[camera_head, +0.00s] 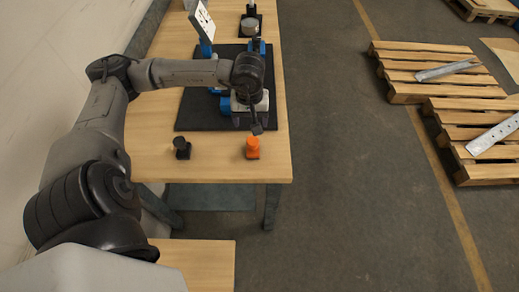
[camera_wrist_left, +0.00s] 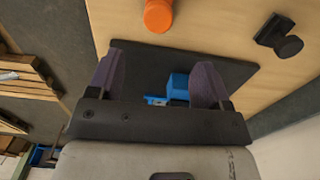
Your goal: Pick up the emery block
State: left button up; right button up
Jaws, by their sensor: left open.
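A small black block with a round knob (camera_head: 181,148) stands on the near part of the wooden table; it also shows at the upper right of the left wrist view (camera_wrist_left: 280,38). It looks like the emery block, but I cannot be sure. An orange knobbed piece (camera_head: 253,148) stands to its right, and at the top of the left wrist view (camera_wrist_left: 158,15). My left gripper (camera_head: 247,123) is over the near right part of the black mat, above the table. Its two fingers (camera_wrist_left: 158,78) are apart, with nothing held between them. My right gripper is out of view.
A black mat (camera_head: 195,112) carries blue and white parts, partly hidden by my arm. A blue part (camera_wrist_left: 178,86) shows beyond the fingers in the wrist view. A tilted panel (camera_head: 201,20) stands at the back. Pallets (camera_head: 425,50) lie on the floor at right. The table's near edge is clear.

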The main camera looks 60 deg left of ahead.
aim_at(253, 140)
pick_arm(q)
jog(key=f, duration=1.2)
jog(key=shift+d+f, duration=0.2)
jog(key=shift+f, duration=0.15)
jog(key=shift+c, duration=0.2)
jog(key=c, duration=1.1)
